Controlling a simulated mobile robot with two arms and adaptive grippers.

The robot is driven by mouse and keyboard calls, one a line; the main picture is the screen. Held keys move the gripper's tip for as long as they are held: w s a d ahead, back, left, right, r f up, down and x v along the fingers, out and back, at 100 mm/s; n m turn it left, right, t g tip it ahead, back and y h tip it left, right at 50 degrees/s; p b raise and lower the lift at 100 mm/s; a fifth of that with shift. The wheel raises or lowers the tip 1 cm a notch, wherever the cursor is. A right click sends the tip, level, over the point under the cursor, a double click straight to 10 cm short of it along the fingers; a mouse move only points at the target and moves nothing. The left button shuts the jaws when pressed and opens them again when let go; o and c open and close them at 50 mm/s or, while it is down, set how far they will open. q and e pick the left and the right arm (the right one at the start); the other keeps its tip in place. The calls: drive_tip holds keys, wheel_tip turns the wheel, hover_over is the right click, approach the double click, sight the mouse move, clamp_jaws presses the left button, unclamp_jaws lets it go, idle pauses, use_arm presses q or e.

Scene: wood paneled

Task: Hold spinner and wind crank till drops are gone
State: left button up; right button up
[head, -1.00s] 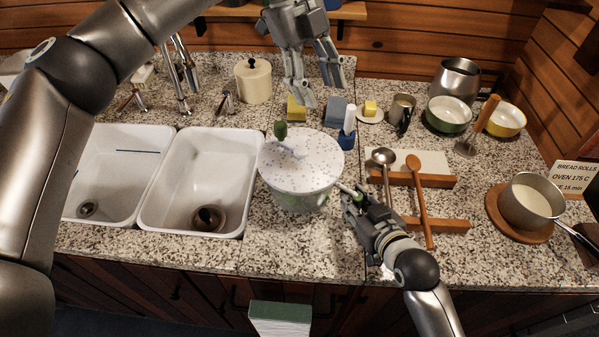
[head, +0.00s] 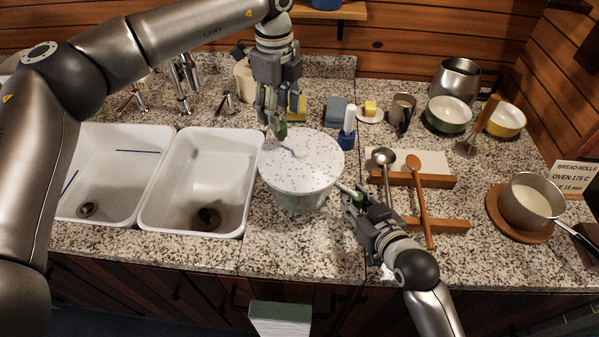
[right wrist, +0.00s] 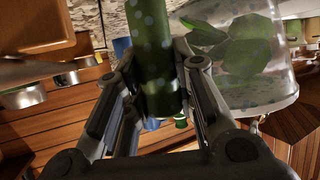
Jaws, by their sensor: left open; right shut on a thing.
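The salad spinner (head: 302,172) stands on the granite counter right of the sinks. Its white lid is dotted with drops, and a crank with a green knob (head: 281,131) rises at the lid's back left. My left gripper (head: 270,122) is open, pointing down at the knob, fingertips close beside it; I cannot tell whether they touch. My right gripper (head: 352,200) is shut on the spinner's side handle. In the right wrist view the green, drop-covered handle (right wrist: 153,60) lies between the fingers, and green leaves (right wrist: 235,45) show through the clear bowl.
Two white sinks (head: 198,180) lie left of the spinner. A blue-and-white brush (head: 347,130) and sponges (head: 336,110) stand close behind it. A ladle (head: 384,160) and wooden spoon (head: 418,190) rest to the right. A saucepan (head: 531,200) sits far right.

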use_arm(q)
drive_tip(key=shift+f, duration=2.35)
